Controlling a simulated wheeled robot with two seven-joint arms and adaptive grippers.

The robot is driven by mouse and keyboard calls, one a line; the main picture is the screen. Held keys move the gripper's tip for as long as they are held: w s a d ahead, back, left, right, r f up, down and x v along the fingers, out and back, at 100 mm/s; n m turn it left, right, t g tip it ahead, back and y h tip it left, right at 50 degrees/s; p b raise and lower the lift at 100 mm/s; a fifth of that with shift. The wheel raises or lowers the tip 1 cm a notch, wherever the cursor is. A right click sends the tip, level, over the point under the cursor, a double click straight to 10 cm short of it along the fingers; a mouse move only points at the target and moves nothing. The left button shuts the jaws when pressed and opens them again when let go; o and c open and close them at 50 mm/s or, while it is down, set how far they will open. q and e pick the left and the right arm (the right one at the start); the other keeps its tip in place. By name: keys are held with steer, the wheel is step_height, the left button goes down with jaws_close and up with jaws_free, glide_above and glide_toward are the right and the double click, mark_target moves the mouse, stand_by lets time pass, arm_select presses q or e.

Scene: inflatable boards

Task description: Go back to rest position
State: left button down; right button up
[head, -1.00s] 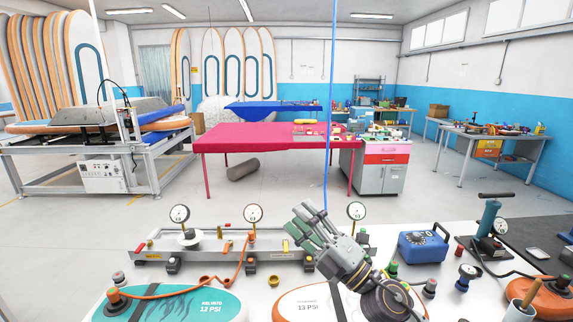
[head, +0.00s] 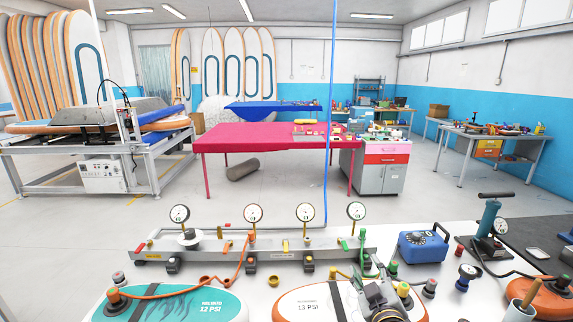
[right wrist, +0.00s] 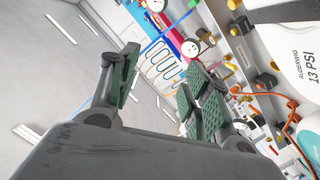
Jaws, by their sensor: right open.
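My right gripper (right wrist: 160,90) shows in the right wrist view with its green-padded fingers spread apart and nothing between them. In the head view my right arm is low at the bottom edge, right of centre, in front of the orange-rimmed board (head: 310,303) marked 13 PSI; its fingers are hard to make out there. My left gripper is in neither view.
A grey manifold bar (head: 210,245) with several gauges runs along the far edge of the white table. A teal board (head: 170,305), a blue box (head: 424,247) and a hand pump (head: 489,220) are on the table. A pink table (head: 265,138) stands beyond.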

steer(key=s+d+f+m+g+y, duration=0.1)
steer(key=s+f+m+g, duration=0.3)
steer(key=s+f+g, duration=1.35)
steer(key=s+d+f+t+b, duration=0.1)
steer(key=s+f+t+b, duration=0.15)
steer(key=f, duration=1.75)
steer(key=s+d+f+t+b, duration=0.15)
steer(key=s+f, duration=0.25)
steer(key=f, duration=1.7)
steer(key=s+d+f+b, duration=0.2)
steer(key=s+d+f, duration=0.2)
steer(key=s+f, duration=0.6)
steer(key=s+d+f+g+b, duration=0.1)
steer(key=s+d+f, duration=0.3)
steer(key=s+f, duration=0.7)
step_height(320, 180, down, 2)
steer(key=shift+f+h+b, duration=0.1)
steer(key=shift+h+b, duration=0.2)
steer(key=shift+b, duration=0.3)
steer(key=shift+g, duration=0.25)
